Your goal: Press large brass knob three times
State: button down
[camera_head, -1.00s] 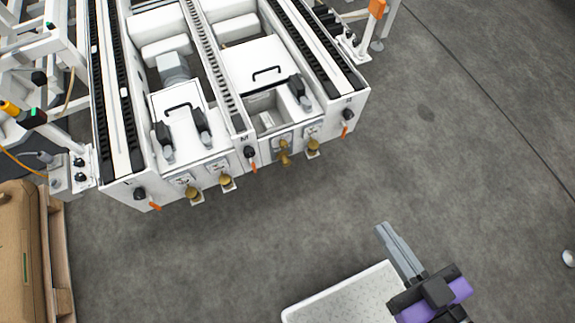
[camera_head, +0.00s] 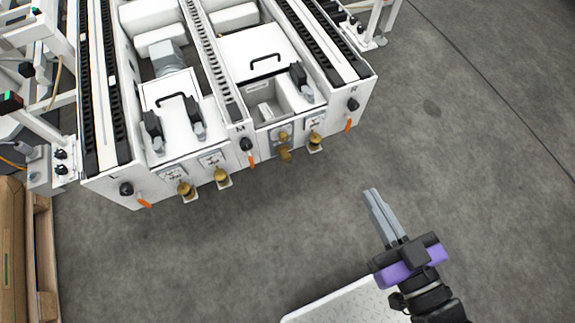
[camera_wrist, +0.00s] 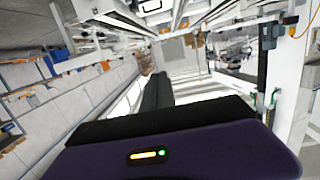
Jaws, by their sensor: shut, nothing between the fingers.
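Several brass knobs stick out from the front face of the white machine. The one right of centre (camera_head: 284,152) looks largest, with two brass parts, one above the other. Smaller ones are a right knob (camera_head: 315,141), a middle-left knob (camera_head: 221,175) and a left knob (camera_head: 185,189). My gripper (camera_head: 371,193) is shut and empty, its grey fingers pointing up and left toward the machine. It is in front of the machine and to the right of the large knob, clearly apart from it. I cannot make out the knobs in the wrist view.
Black switches with orange levers, such as the middle one (camera_head: 247,148) and right one (camera_head: 352,108), flank the knobs. A cardboard box (camera_head: 12,240) stands at the left edge. Open grey floor (camera_head: 450,180) lies right of the machine.

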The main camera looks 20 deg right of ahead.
jog(key=w+d+f+b, duration=0.1)
jog(key=w+f+b, duration=0.35)
jog(key=f, duration=0.35)
jog(key=w+d+f+g+b, duration=0.1)
jog(key=w+f+b, duration=0.35)
jog(key=f, duration=0.35)
jog(key=w+d+f+b, duration=0.1)
jog(key=w+f+b, duration=0.2)
jog(key=w+f, duration=0.35)
jog(key=n+g+y+b, duration=0.2)
jog(key=n+g+b, duration=0.35)
jog(key=b, duration=0.35)
send_near(285, 156)
jog(key=s+d+f, duration=0.2)
jog(key=s+f, duration=0.1)
jog(key=s, duration=0.1)
jog(key=s+f+n, duration=0.1)
jog(key=s+a+f+n+y, duration=0.1)
jog(key=a+f+n+g, duration=0.1)
jog(key=f, duration=0.1)
jog(key=shift+s+y+p, duration=0.3)
jog(key=shift+s+y, duration=0.1)
jog(key=shift+w, duration=0.1)
jog(key=w+b, duration=0.2)
jog(key=w, duration=0.6)
jog(key=shift+w+b, duration=0.3)
jog(key=shift+b, duration=0.05)
jog(key=shift+w, duration=0.1)
